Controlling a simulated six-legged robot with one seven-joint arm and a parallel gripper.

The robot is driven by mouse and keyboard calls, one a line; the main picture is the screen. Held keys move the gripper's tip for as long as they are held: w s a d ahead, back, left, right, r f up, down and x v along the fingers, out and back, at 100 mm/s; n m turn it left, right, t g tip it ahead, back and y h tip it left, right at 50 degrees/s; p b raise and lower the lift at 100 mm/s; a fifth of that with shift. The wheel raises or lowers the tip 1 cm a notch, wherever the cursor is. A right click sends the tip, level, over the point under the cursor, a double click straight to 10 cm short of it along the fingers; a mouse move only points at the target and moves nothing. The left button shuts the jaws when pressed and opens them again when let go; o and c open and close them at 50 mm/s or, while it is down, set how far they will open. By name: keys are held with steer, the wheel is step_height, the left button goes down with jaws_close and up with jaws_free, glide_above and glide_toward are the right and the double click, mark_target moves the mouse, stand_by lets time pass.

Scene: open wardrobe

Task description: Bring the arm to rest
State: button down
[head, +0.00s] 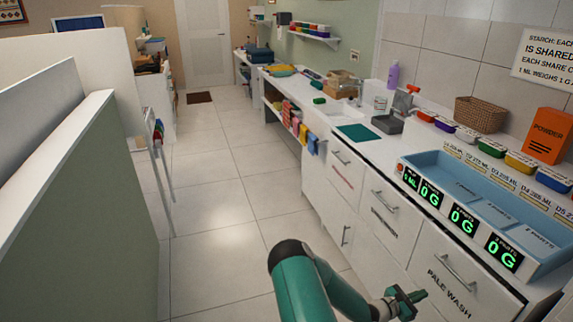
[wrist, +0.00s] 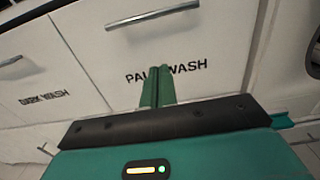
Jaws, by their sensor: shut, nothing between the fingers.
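My gripper (head: 412,297) is in the lower right of the head view, in front of the white cabinet fronts below the counter. It is shut and empty. In the wrist view its two green fingers (wrist: 157,88) are together and point at the drawer marked PALE WASH (wrist: 200,45), overlapping its label. I cannot tell how far the fingertips are from that drawer front. The same PALE WASH drawer (head: 462,290) shows in the head view, closed, with its metal handle.
A blue tray (head: 440,160) with several 0 G displays sits on the counter at right. Other drawers, including DARK WASH (wrist: 40,85), appear closed. A low partition (head: 75,200) stands at left. The tiled floor (head: 215,200) between is clear.

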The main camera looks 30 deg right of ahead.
steer(key=w+a+r+m+y, duration=0.25)
steer(key=a+r+m, duration=0.25)
steer(key=a+r, duration=0.3)
steer(key=w+a+r+m+y, duration=0.2)
steer(key=a+r+m+y, duration=0.25)
steer(key=a+r, duration=0.35)
steer(key=w+a+r+m+y, duration=0.3)
steer(key=a+r+m, duration=0.2)
steer(key=a+r, duration=0.3)
steer(key=s+a+r+t+y, duration=0.2)
steer(key=a+r, duration=0.3)
steer(key=a, duration=0.4)
steer(key=s+a+r+m+t+y, duration=0.1)
steer(key=s+a+r+t+y, duration=0.2)
steer(key=a+r, duration=0.3)
steer(key=s+a+r+t+y, duration=0.2)
steer(key=a+r, duration=0.3)
steer(key=a, duration=0.9)
steer(key=shift+s+r+m+t+y, duration=0.4)
steer(key=shift+s+t, duration=0.2)
steer(key=shift+t, duration=0.1)
steer(key=shift+d, duration=0.2)
